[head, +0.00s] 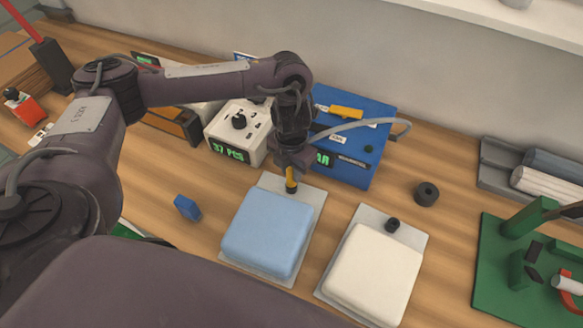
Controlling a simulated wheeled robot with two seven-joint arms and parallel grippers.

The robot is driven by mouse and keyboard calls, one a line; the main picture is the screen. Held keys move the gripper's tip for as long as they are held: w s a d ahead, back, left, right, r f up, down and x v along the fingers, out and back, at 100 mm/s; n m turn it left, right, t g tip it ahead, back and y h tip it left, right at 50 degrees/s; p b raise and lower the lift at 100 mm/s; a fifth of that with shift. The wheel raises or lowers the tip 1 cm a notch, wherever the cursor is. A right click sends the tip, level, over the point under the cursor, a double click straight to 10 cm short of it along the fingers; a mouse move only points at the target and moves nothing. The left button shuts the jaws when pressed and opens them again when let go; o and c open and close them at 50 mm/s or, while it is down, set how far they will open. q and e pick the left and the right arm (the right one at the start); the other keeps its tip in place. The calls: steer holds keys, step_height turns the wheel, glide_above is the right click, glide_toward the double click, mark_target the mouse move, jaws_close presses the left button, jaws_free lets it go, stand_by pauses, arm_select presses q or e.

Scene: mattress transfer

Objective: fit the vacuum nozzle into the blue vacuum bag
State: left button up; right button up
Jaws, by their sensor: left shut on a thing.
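The blue vacuum bag (267,233) lies on the wooden bench near the middle, a puffy light-blue block in a clear flat sleeve. My left gripper (291,172) points down over the bag's far end. It is shut on the yellow vacuum nozzle (291,183), whose lower end is at the bag's dark port. I cannot tell whether the nozzle is inside the port or just above it. A grey hose (362,124) runs from the gripper area to the blue vacuum machine (373,155). My right gripper is not in view.
A white bag (374,273) with a black port (393,224) lies to the right. A black ring (426,194) and a small blue block (187,207) lie on the bench. A white counter box (240,130) stands behind. A green board (520,280) is at right.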

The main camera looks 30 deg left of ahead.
arm_select(q)
steer(key=shift+f, duration=0.25)
steer(key=o, duration=1.1)
steer(key=shift+r, duration=0.15)
step_height(320, 180, up, 8)
steer(key=shift+f+p, duration=0.2)
steer(key=shift+p, duration=0.6)
